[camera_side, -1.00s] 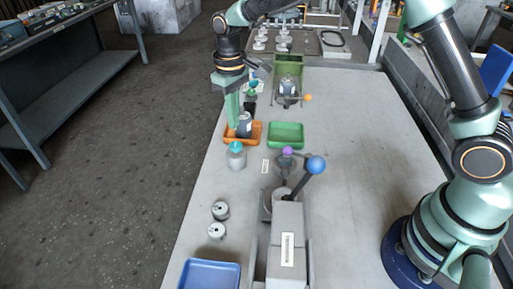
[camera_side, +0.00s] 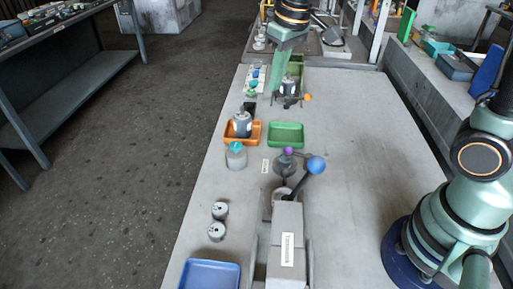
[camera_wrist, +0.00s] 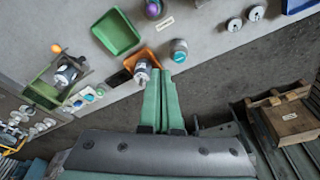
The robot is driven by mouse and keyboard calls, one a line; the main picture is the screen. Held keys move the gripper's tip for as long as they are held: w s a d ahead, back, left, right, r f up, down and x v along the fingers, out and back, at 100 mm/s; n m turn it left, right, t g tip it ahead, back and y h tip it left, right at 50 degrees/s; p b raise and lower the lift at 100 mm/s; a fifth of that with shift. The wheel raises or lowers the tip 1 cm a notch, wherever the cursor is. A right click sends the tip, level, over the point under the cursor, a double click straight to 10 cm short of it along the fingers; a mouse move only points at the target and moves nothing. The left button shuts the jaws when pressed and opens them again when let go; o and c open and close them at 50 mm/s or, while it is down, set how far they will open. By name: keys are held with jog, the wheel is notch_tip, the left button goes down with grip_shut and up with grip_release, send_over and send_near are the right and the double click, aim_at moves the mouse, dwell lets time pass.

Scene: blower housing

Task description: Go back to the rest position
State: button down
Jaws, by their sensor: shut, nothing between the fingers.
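My gripper (camera_side: 274,88) is raised over the far end of the bench in the side view, its green fingers closed together with nothing between them. The fingers (camera_wrist: 165,74) also show pressed together in the wrist view. A dark-and-grey cylindrical part (camera_side: 242,125) stands in the orange tray (camera_side: 256,141), well apart from my gripper. In the wrist view the same part (camera_wrist: 143,67) shows at the orange tray (camera_wrist: 151,56), just past my fingertips in the picture.
A green tray (camera_side: 286,142), a teal-capped jar (camera_side: 236,158), a press with a blue-ball lever (camera_side: 316,165) and a clamp with an orange knob (camera_side: 308,97) stand on the bench. Two grey cylinders and a blue tray (camera_side: 210,275) are at the near end.

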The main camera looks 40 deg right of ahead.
jog(key=s+d+t, duration=0.1)
jog(key=s+d, duration=0.2)
jog(key=s, duration=0.3)
jog(key=s+d+r+m+t, duration=0.1)
jog(key=s+d+t, duration=0.1)
jog(key=s, duration=0.4)
jog(key=shift+d+r+m, duration=0.25)
jog(key=shift+d+m, duration=0.05)
jog(key=shift+d, duration=0.2)
